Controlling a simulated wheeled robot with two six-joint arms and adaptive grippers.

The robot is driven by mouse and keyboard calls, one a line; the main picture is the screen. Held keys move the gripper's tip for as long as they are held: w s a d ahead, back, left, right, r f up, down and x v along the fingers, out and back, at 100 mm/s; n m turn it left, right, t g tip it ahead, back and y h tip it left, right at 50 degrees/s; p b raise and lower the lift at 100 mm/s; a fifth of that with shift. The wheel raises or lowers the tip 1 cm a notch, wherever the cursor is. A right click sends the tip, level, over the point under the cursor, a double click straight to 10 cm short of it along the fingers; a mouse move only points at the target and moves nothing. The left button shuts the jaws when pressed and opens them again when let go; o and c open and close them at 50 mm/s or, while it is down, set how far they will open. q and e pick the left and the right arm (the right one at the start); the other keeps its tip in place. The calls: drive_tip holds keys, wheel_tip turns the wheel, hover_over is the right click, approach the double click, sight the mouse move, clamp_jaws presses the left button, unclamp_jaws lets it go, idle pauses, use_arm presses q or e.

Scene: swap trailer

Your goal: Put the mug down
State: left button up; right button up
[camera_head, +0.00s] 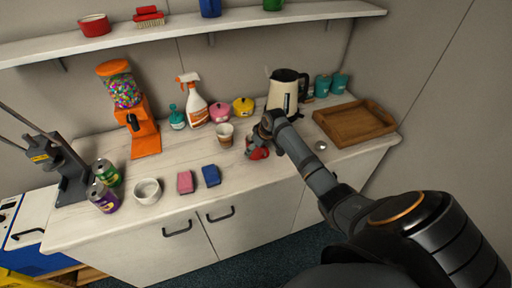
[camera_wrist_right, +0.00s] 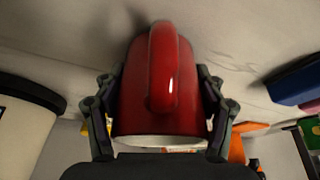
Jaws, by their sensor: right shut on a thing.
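The red mug (camera_head: 258,153) is in my right gripper (camera_head: 263,136), over the middle of the white counter (camera_head: 250,176). In the right wrist view the mug (camera_wrist_right: 161,90) fills the middle of the picture, with its handle towards the camera. The two fingers of my right gripper (camera_wrist_right: 158,108) press on either side of the mug's body. The mug is at or close to the counter top; I cannot tell whether it touches. My left gripper is not in view.
A paper cup (camera_head: 225,135) stands left of the mug, and a cream kettle (camera_head: 284,92) behind it. A blue sponge (camera_head: 211,175) and a pink sponge (camera_head: 185,182) lie front left. A wooden tray (camera_head: 357,137) and a small silvery ball (camera_head: 320,146) are to the right.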

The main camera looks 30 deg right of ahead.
drive_tip(key=shift+f, duration=0.1)
drive_tip(key=o, duration=1.4)
drive_tip(key=shift+r, duration=0.2)
drive_tip(key=b+v, duration=0.1)
drive_tip(key=v, duration=1.1)
